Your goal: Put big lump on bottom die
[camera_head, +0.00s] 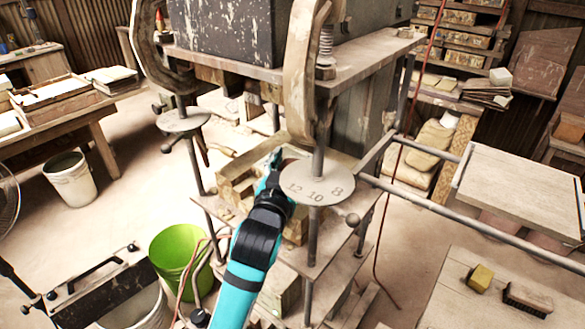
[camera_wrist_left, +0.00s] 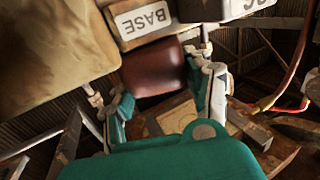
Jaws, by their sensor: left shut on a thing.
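The big lump (camera_wrist_left: 152,68) is a smooth reddish-brown block in the left wrist view. My left gripper (camera_head: 272,172) reaches from the bottom of the head view into the press, beside the front round plate. In the left wrist view the left gripper (camera_wrist_left: 160,90) is shut on the lump, with a finger on each side. The bottom die cannot be told apart surely among the wooden parts on the press bed. My right gripper is not in view.
The press's upper plate (camera_head: 345,72) and heavy dark block (camera_head: 240,28) hang over the work space. Posts and the round numbered plate (camera_head: 318,184) crowd the gripper. A green bucket (camera_head: 178,250) stands front left. A table with a yellow sponge (camera_head: 480,278) is at right.

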